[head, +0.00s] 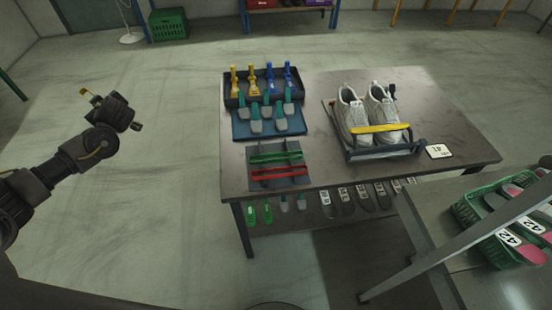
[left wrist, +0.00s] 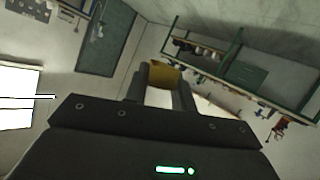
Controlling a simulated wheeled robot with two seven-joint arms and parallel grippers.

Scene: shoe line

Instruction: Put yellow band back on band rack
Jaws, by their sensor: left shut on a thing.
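A yellow band (head: 380,128) lies across the front of the dark shoe tray (head: 385,151), in front of a pair of white shoes. The band rack (head: 279,181) stands on the table to its left and bears a green band (head: 275,158) and a red band (head: 279,173). My left gripper (head: 88,94) is raised over the floor, well left of the table. It is shut on a small yellow piece, which shows between the fingers in the left wrist view (left wrist: 165,75). What that piece is, I cannot tell. My right gripper is not in view.
A black tray (head: 263,101) with yellow and blue upright tools and a blue mat (head: 240,131) with grey-teal pieces stand behind the rack. A white card (head: 438,152) lies at the right. A green crate (head: 459,211) of insoles stands at the right. Floor left of the table is clear.

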